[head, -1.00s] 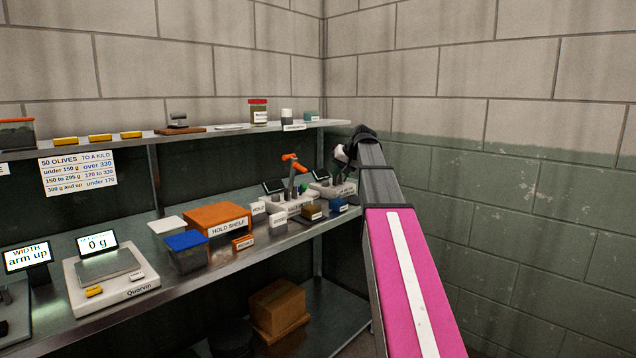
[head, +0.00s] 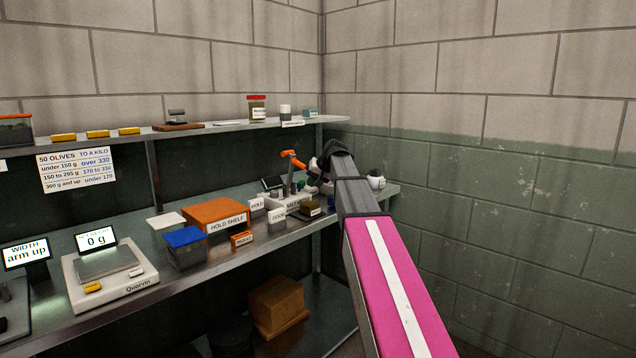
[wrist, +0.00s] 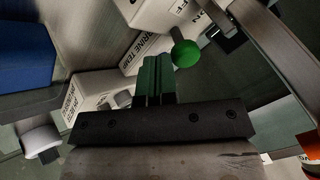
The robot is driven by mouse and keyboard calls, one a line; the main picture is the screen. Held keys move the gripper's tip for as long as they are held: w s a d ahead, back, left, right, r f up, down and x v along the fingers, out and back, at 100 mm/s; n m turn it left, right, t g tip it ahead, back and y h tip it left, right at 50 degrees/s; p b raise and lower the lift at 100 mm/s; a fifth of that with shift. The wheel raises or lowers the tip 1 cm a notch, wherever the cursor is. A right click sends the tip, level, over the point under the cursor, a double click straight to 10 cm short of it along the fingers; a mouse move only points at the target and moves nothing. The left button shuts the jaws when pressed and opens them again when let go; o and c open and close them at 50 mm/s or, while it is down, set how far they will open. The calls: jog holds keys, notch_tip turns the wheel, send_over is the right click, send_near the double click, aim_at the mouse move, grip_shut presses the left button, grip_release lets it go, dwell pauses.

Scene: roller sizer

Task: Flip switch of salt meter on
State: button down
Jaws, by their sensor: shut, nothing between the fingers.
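The salt meter (head: 294,204) is a pale box with a small dark screen at the right end of the bench in the head view, partly hidden by my arm. Its switch cannot be made out there. In the wrist view, my gripper (wrist: 155,68) has its green fingers together and empty. A round green knob (wrist: 186,53) shows just right of the fingertips, beside pale labelled boxes (wrist: 142,44). The word OFF is partly readable near the top. I cannot tell whether the fingers touch the knob.
An orange-handled tool (head: 293,158) stands close left of my wrist. Small labelled blocks, an orange hold shelf (head: 214,213) and a blue-lidded tub (head: 185,248) stand to the left. The upper shelf (head: 225,130) runs above, and a block wall (head: 500,190) closes the right side.

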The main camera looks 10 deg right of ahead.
dwell(0.3)
jog(key=shift+w+a+r+g+h, duration=0.75)
jog(key=shift+w+g+h, duration=0.2)
jog(key=shift+g, duration=0.25)
jog(key=shift+r, duration=0.85)
jog(key=shift+d, duration=0.1)
